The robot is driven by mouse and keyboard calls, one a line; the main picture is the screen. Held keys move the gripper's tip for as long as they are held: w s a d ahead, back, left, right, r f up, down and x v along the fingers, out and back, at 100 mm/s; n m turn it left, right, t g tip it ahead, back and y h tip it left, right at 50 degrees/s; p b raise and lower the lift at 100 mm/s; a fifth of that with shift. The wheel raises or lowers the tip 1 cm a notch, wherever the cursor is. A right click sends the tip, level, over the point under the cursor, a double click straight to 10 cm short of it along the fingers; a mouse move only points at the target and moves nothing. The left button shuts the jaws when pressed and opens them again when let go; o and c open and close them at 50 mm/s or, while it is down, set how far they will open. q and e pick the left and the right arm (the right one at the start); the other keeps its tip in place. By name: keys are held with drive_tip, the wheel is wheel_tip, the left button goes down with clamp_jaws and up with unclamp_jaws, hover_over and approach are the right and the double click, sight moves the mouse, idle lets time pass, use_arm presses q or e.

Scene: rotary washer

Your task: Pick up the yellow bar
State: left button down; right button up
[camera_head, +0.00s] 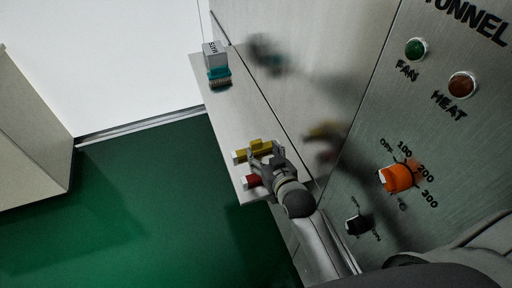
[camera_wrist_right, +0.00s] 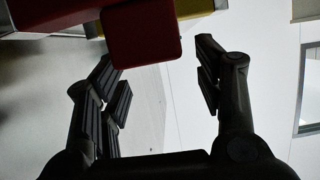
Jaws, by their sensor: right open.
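The yellow bar (camera_head: 258,147) lies on a narrow metal shelf (camera_head: 229,120) fixed to the machine's side. A red bar (camera_head: 252,181) lies on the same shelf, nearer to me. My right gripper (camera_head: 264,163) is at these bars, its fingers partly over them. Whether the fingers touch either bar is unclear. My left gripper is not in view.
A grey box (camera_head: 215,53) and a teal brush (camera_head: 219,76) stand at the shelf's far end. The machine's steel panel (camera_head: 400,120), with an orange knob (camera_head: 398,177), rises to the right. The shelf's middle is clear. Green floor (camera_head: 150,210) lies left.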

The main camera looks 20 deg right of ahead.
sight(257, 143)
drive_tip(key=shift+x, duration=1.15)
drive_tip(key=shift+p+x, duration=0.35)
drive_tip(key=shift+x, duration=0.7)
drive_tip(key=shift+w+f, duration=0.2)
drive_tip(key=shift+w, duration=0.3)
drive_tip(key=c, duration=1)
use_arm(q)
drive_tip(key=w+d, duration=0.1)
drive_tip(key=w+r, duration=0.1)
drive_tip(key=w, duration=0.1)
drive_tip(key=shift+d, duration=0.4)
use_arm(e)
drive_tip(key=shift+c, duration=0.7)
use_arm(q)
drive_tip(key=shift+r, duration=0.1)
use_arm(e)
drive_tip(key=shift+r, duration=0.2)
